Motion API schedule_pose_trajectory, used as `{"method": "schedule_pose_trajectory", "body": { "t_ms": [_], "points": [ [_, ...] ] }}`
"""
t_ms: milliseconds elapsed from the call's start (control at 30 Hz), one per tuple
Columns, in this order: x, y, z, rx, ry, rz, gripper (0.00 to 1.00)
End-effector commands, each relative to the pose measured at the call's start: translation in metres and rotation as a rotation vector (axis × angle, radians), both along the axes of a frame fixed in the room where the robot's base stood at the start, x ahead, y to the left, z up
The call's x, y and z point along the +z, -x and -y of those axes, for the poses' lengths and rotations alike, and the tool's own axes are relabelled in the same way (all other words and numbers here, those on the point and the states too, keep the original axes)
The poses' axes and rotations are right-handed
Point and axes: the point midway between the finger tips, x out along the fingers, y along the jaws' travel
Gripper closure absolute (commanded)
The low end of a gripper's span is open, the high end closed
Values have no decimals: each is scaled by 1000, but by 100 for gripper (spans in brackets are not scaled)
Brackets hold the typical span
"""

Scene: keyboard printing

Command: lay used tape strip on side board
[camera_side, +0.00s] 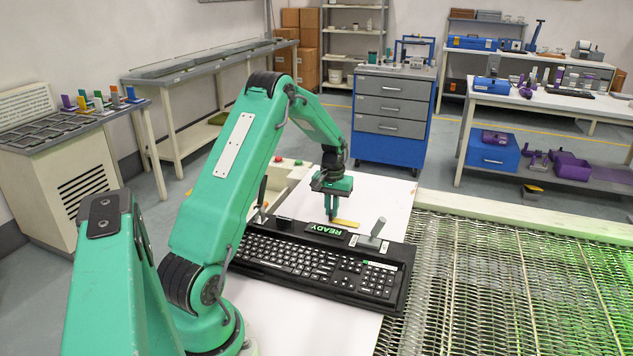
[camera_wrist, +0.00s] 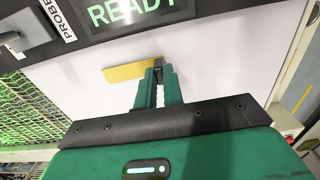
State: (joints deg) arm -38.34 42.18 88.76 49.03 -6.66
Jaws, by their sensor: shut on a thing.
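A flat yellow strip with a dark end, which I take as the used tape strip (camera_wrist: 128,73), shows in the wrist view. My gripper (camera_wrist: 158,76) is shut on its dark end, and the yellow part sticks out to the left. In the side view the strip (camera_side: 347,223) extends right from the fingertips of my gripper (camera_side: 332,217), low over the white surface behind the keyboard. I cannot tell whether it touches that surface. No separate side board can be made out; the white surface (camera_side: 383,203) may be it.
A black keyboard (camera_side: 315,264) lies in front of my gripper, with a READY display (camera_side: 326,231) and a grey-handled probe (camera_side: 374,235) at its back edge. A mesh conveyor (camera_side: 500,290) is to the right. The white surface around the strip is mostly clear.

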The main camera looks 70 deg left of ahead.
Motion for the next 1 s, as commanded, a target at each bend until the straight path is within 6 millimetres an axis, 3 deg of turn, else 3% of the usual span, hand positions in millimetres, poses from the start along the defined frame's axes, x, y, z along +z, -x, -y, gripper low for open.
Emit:
{"method": "schedule_pose_trajectory", "body": {
  "t_ms": [133,200,267,667,1000],
  "points": [
    [-3,0,0,0,0,0,100],
    [-3,0,0,0,0,0,79],
    [-3,0,0,0,0,0,69],
    [0,0,0,0,0,0,69],
    [32,0,0,0,-2,2,69]
  ]
}}
